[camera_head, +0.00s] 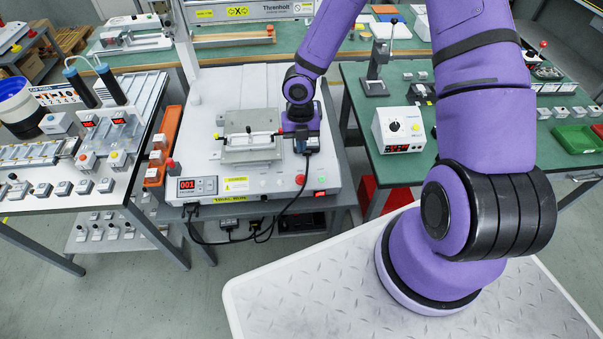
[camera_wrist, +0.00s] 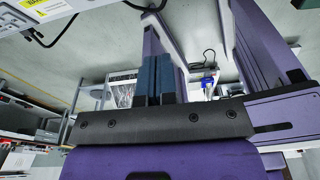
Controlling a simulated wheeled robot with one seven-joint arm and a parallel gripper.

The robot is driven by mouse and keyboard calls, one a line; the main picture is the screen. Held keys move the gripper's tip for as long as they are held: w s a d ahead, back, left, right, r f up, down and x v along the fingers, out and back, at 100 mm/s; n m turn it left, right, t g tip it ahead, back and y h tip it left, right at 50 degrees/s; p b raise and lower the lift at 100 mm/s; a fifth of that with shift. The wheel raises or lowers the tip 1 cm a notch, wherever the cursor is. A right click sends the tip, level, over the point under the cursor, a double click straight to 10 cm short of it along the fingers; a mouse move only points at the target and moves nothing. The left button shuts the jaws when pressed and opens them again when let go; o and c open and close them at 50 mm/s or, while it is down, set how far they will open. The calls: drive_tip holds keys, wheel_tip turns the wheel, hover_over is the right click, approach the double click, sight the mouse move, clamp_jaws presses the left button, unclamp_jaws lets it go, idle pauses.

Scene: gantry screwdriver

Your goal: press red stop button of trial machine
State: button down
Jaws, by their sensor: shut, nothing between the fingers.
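The white gantry machine (camera_head: 335,170) carries a yellow TRIAL RUN label on its front edge. A small red button (camera_head: 299,179) stands upright near its front right corner, left of a red rocker switch (camera_head: 320,193). My gripper (camera_head: 307,150) is over the machine's right side, behind and above the red button in the picture, apparently apart from it. In the wrist view its two blue-grey fingers (camera_wrist: 160,78) are shut together and empty. The head view hides most of the fingertips. I cannot make out the red button in the wrist view.
A fixture plate (camera_head: 250,148) lies on the machine left of my gripper. The display box (camera_head: 198,187) is at its front left. Another red knob (camera_head: 170,163) stands by the orange strip. A black cable (camera_head: 280,220) hangs at the front. A green table (camera_head: 410,165) stands right.

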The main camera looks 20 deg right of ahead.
idle(0.3)
hover_over(301, 181)
drive_tip(key=f, duration=0.6)
drive_tip(key=s+f, duration=0.1)
drive_tip(key=f, duration=0.2)
drive_tip(key=shift+a+f, duration=0.15)
drive_tip(key=shift+f, duration=0.15)
drive_tip(key=f, duration=0.1)
drive_tip(key=w+f, duration=0.1)
drive_tip(key=f, duration=0.1)
drive_tip(key=shift+d, duration=0.2)
drive_tip(key=shift+w+f, duration=0.25)
drive_tip(key=shift+f, duration=0.35)
